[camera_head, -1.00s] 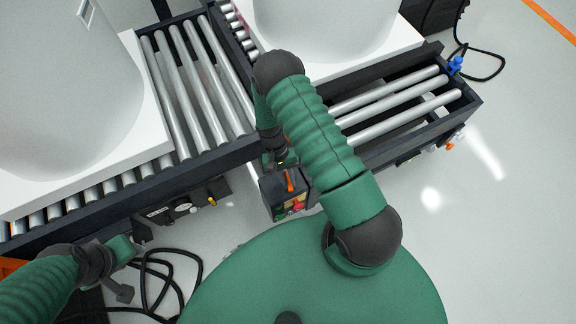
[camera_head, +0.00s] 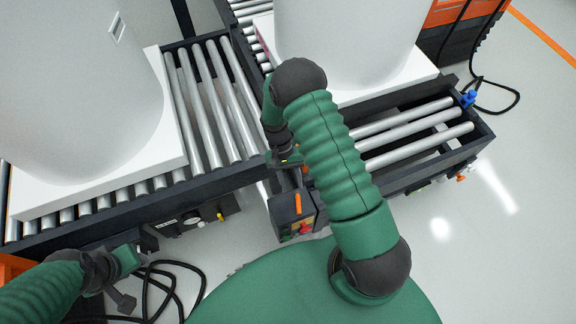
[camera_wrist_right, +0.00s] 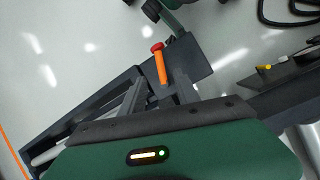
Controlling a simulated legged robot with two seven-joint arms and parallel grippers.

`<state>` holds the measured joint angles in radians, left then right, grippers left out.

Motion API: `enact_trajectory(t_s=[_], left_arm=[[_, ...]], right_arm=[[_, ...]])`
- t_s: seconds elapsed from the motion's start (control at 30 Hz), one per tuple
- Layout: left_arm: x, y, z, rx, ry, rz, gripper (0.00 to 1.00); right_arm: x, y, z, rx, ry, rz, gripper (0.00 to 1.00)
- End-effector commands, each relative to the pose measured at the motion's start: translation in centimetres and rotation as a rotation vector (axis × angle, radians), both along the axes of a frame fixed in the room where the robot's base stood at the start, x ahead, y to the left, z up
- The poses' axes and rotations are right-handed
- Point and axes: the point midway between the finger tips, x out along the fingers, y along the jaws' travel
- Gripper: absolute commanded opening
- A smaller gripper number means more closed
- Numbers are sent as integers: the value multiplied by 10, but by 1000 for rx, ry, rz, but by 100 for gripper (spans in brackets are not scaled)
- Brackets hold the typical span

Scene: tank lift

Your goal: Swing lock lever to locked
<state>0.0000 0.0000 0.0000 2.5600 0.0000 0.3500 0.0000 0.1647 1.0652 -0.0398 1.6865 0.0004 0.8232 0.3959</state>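The lever appears to be the orange lever (camera_head: 298,203) on a dark control box (camera_head: 281,212) at the end of the near roller conveyor. In the right wrist view the orange lever (camera_wrist_right: 162,67) stands between the two grey fingers of my right gripper (camera_wrist_right: 158,92). Those fingers are apart, and I cannot tell whether either touches the lever. In the head view my right gripper (camera_head: 290,168) is just above the box, partly hidden by my forearm. My left gripper (camera_head: 132,270) is low at the left, away from the box; its finger opening is unclear.
White tanks (camera_head: 75,95) (camera_head: 350,40) stand on white bases on the roller conveyors. A blue fitting (camera_head: 468,97) is on the right conveyor's corner. Black cables (camera_head: 165,290) lie on the floor at left.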

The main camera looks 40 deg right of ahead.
Motion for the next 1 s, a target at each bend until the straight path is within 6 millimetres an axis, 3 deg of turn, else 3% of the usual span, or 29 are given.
enact_trajectory(t_s=[0.1, 0.3, 0.83, 0.93, 1.0], left_arm=[[0, 0, 7, 0, 0, 0, 36], [0, 0, 9, 0, 0, 0, 36], [0, 0, 11, 0, 0, 0, 36], [0, 0, 25, 0, 0, 0, 36], [0, 0, 43, 0, 0, 0, 36]], right_arm=[[15, -2, 32, -1, -3, -1, 38], [28, -3, 58, -1, -1, -1, 38], [29, -2, 65, 1, -5, 3, 38], [32, 4, 97, 7, -58, 42, 38], [31, 13, 139, 16, -135, 103, 38]])
